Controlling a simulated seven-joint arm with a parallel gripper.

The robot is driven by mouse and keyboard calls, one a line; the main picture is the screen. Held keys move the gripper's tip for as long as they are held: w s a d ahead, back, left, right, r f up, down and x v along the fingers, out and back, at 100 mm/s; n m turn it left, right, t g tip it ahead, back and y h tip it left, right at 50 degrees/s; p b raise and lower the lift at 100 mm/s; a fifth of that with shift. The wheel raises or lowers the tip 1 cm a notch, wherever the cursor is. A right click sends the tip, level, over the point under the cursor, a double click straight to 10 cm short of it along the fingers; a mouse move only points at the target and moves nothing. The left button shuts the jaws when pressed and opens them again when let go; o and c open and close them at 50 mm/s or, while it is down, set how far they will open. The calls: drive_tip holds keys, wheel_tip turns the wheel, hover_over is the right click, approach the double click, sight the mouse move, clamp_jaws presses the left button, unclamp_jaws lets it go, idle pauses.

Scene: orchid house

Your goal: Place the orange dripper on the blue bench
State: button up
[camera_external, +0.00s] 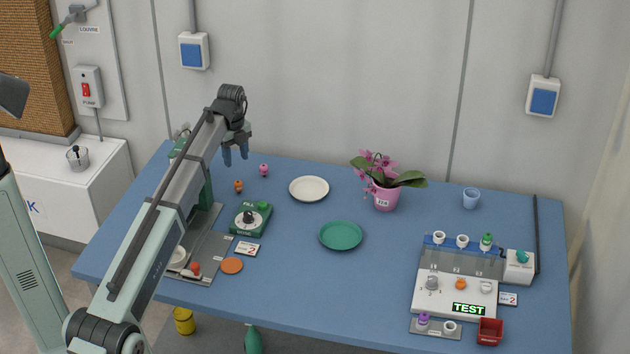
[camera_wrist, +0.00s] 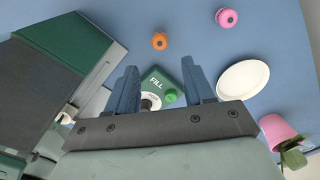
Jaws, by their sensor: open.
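The small orange dripper (camera_external: 238,186) stands on the blue bench (camera_external: 330,290), left of the white plate and behind the green FILL box. It also shows in the wrist view (camera_wrist: 159,41), above the gap between my fingers, with bench around it. My gripper (camera_external: 236,156) is open and empty, held above the bench at the back left. In the wrist view its two blue-grey fingers (camera_wrist: 163,75) are spread apart, with the FILL box showing between them. The bench also fills much of the wrist view (camera_wrist: 192,45).
A pink dripper (camera_external: 263,170) stands near the orange one. A green FILL box (camera_external: 250,219), white plate (camera_external: 309,189), green plate (camera_external: 341,236) and potted orchid (camera_external: 385,198) stand around. A TEST station (camera_external: 455,297) with another orange piece (camera_external: 460,284) is at right. The bench's front middle is clear.

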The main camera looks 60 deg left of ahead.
drive_tip(key=shift+r, duration=1.35)
